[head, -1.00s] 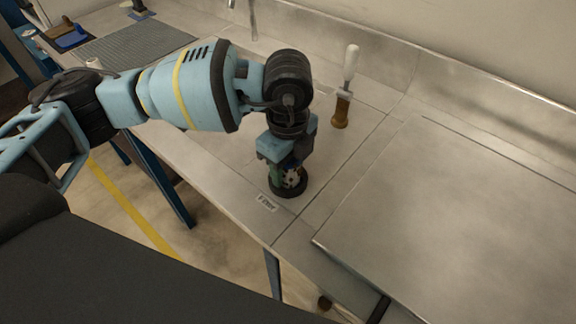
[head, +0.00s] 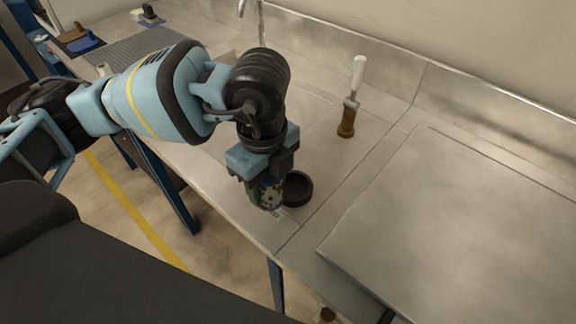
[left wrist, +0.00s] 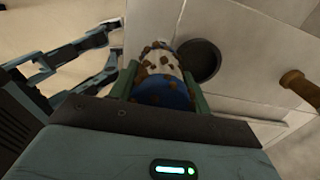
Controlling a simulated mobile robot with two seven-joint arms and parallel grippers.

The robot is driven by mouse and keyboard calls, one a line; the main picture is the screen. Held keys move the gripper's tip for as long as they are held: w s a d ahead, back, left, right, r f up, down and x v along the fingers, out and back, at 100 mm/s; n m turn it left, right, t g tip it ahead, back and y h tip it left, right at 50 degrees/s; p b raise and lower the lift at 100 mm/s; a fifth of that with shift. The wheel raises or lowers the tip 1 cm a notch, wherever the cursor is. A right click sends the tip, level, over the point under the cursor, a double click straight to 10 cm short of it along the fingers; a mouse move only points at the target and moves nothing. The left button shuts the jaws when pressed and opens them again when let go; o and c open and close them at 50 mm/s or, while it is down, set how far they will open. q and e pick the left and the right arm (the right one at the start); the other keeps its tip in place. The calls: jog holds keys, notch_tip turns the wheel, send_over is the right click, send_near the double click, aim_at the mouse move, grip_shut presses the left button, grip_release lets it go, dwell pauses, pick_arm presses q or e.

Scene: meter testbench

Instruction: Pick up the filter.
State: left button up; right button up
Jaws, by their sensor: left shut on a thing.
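The filter (head: 266,196) is a small cylinder. In the left wrist view the filter (left wrist: 163,65) is white and blue with brown spots. My left gripper (head: 264,184) is shut on it, with one finger on each side, and points down at the bench. In the left wrist view the fingers (left wrist: 162,84) flank the filter. A round black holder (head: 298,188) sits on the bench just right of the filter; it also shows in the left wrist view (left wrist: 200,60) and looks empty. The filter is out of the holder, apparently above the bench near its front edge. My right gripper is not in view.
A white-and-brown brush-like tool (head: 347,122) stands upright behind the holder. A tap (head: 260,20) is at the back. A large flat metal panel (head: 460,220) covers the right of the bench. A ribbed mat (head: 150,48) lies at the far left. A label lies by the front edge.

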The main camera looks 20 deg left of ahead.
pick_arm(q)
jog(key=s+a, duration=0.3)
jog(key=s, duration=0.5)
jog(key=shift+s+a+r, duration=0.25)
jog(key=shift+s+r, duration=0.1)
jog(key=shift+r, duration=0.1)
